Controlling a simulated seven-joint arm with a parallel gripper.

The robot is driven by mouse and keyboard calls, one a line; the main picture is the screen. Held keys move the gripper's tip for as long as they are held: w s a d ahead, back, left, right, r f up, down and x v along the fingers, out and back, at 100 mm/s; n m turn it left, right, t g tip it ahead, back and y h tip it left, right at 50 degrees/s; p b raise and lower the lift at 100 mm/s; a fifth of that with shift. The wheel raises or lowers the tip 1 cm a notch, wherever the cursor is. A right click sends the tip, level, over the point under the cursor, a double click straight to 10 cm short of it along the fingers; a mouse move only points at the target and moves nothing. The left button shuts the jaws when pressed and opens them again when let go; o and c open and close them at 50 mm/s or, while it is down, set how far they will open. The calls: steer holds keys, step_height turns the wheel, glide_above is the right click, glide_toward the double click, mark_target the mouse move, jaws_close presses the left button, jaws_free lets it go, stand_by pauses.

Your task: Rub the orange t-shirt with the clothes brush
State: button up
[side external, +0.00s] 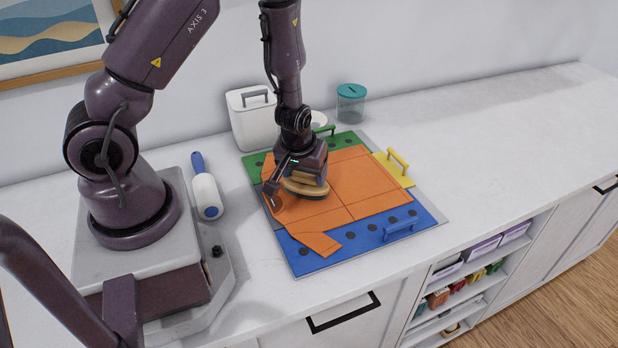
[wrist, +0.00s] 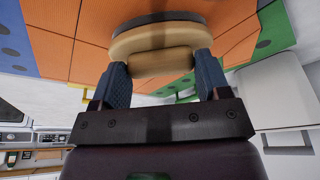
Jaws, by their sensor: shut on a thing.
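The orange t-shirt (side external: 368,182) lies spread flat on a folding board with blue (side external: 355,240), green and yellow panels. One sleeve (side external: 318,243) reaches over the blue panel. My gripper (side external: 300,180) is shut on the wooden clothes brush (side external: 303,189), over the left part of the shirt. In the wrist view, my gripper's two fingers (wrist: 160,80) clasp the brush's light wooden handle (wrist: 155,62). The brush's dark underside (wrist: 165,20) faces the orange cloth. The brush is at or very close to the shirt; I cannot tell whether it touches.
A lint roller (side external: 205,190) lies left of the board. A white lidded bin (side external: 252,118) and a clear jar with a teal lid (side external: 351,104) stand behind it. The board has raised handles at its blue (side external: 400,230) and yellow panels. The counter to the right (side external: 490,130) is clear.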

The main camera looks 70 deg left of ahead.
steer(key=shift+a, duration=2.35)
steer(key=shift+w, duration=0.1)
steer(key=shift+d, duration=4.95)
steer(key=shift+a, duration=5)
step_height(320, 180, up, 8)
